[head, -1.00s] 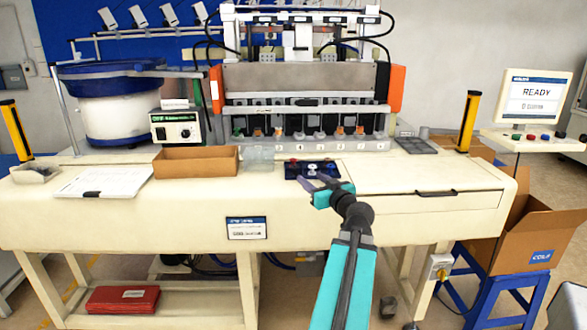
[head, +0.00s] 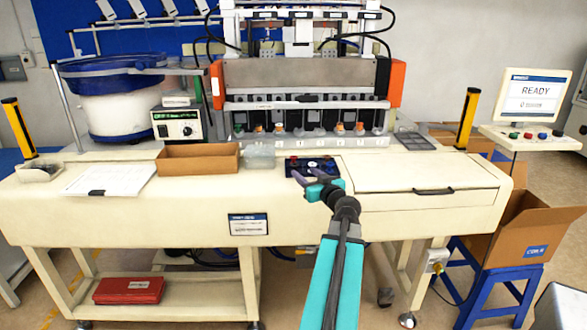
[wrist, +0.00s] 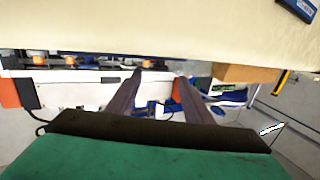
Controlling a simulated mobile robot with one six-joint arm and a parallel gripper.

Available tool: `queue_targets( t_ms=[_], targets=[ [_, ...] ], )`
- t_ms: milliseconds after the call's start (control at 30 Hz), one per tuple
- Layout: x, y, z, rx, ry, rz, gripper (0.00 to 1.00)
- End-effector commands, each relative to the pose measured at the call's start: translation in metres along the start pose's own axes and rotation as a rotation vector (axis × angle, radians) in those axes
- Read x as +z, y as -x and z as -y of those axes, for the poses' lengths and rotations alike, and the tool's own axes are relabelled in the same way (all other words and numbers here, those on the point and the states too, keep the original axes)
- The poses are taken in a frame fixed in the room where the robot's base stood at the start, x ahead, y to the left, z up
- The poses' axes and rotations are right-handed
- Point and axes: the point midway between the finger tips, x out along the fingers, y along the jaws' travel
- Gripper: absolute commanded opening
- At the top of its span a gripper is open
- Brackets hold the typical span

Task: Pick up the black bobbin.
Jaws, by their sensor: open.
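I cannot make out a black bobbin for certain in either view. Small orange and pale parts (head: 339,128) stand in the row of slots at the foot of the machine (head: 290,75); they are too small to tell apart. My gripper (head: 303,179) is open and empty in front of the dark control panel (head: 318,166) at the table's front. In the wrist view my gripper (wrist: 159,77) shows two dark fingers apart with nothing between them. That view looks upside down, with the machine's slots and orange-topped parts (wrist: 148,63) near the left fingertip.
A brown open box (head: 198,158) and a clear container (head: 260,155) stand on the table left of the panel. A dark tray (head: 414,141) lies at the right. A bowl feeder (head: 108,100) stands at the back left. The table's right front (head: 420,172) is clear.

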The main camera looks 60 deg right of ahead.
Motion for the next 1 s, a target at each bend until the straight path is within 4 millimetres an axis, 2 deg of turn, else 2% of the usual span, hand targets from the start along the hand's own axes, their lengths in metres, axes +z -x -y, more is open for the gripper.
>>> queue_targets(
  t_ms=[33, 200, 733, 1000],
  targets=[
    [-0.001, -0.007, -0.001, -0.002, 0.0, 0.001, 0.46],
    [0.0, -0.017, -0.001, 0.001, 0.001, 0.001, 0.46],
    [-0.001, -0.022, -0.001, 0.0, 0.0, 0.0, 0.46],
    [-0.001, -0.045, -0.001, 0.0, -0.001, 0.001, 0.46]
  ],
)
